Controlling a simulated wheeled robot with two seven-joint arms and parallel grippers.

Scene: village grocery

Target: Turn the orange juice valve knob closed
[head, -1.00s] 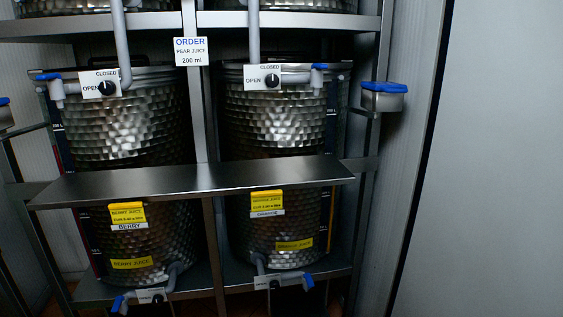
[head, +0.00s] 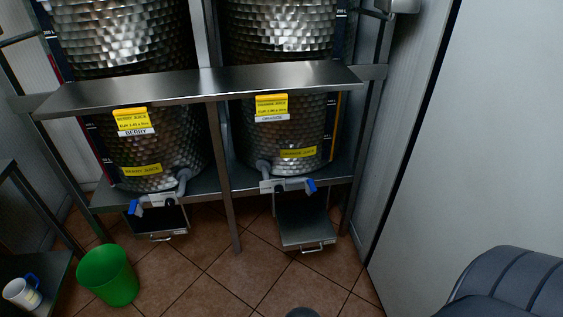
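The orange juice tank (head: 285,130) is the hammered steel drum on the right of the rack, with yellow and white labels. Its valve sits at the bottom front, with a small label plate (head: 270,187), a dark knob (head: 281,188) and a blue-tipped spout (head: 310,186). The knob is too small and dark to tell which way it points. Neither of my grippers is in the head view.
The berry juice tank (head: 142,150) with its own valve stands left. A green bucket (head: 108,276) and a white-blue mug (head: 22,292) are at lower left. A grey-blue rounded object (head: 510,285) is at lower right.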

